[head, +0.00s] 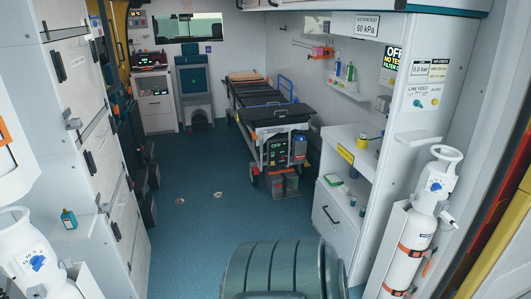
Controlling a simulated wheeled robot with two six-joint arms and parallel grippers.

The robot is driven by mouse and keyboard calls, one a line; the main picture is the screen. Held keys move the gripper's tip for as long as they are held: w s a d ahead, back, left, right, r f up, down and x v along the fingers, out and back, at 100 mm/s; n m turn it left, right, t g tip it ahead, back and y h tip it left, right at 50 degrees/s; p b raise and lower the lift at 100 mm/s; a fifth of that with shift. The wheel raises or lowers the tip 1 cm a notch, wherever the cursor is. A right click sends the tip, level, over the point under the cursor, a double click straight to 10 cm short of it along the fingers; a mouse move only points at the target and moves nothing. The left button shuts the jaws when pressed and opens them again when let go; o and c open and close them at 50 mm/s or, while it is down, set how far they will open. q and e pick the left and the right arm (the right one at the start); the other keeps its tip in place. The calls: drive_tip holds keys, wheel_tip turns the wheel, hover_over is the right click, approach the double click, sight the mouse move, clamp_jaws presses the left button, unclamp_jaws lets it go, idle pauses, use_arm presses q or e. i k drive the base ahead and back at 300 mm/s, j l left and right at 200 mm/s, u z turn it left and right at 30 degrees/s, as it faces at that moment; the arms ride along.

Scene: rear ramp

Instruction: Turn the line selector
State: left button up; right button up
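A panel labelled "LINE FEED" (420,88) is on the white wall cabinet at the upper right. It carries a small blue knob (417,103), which looks like the line selector, and a yellow part beside it. The knob's pointing direction is too small to read. A "0.0 bar" display (416,71) sits just above the panel. Neither of my grippers shows in the head view, and nothing is seen touching the knob.
A white cylinder (409,245) with orange straps and a blue dial stands below the panel, at the right. A similar cylinder top (25,245) is at lower left. A teal seat back (285,265) is at front. The blue floor (195,225) behind it is mostly clear; a stretcher (262,98) stands farther back.

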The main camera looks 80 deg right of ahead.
sight(417, 103)
drive_tip(key=z, duration=3.85)
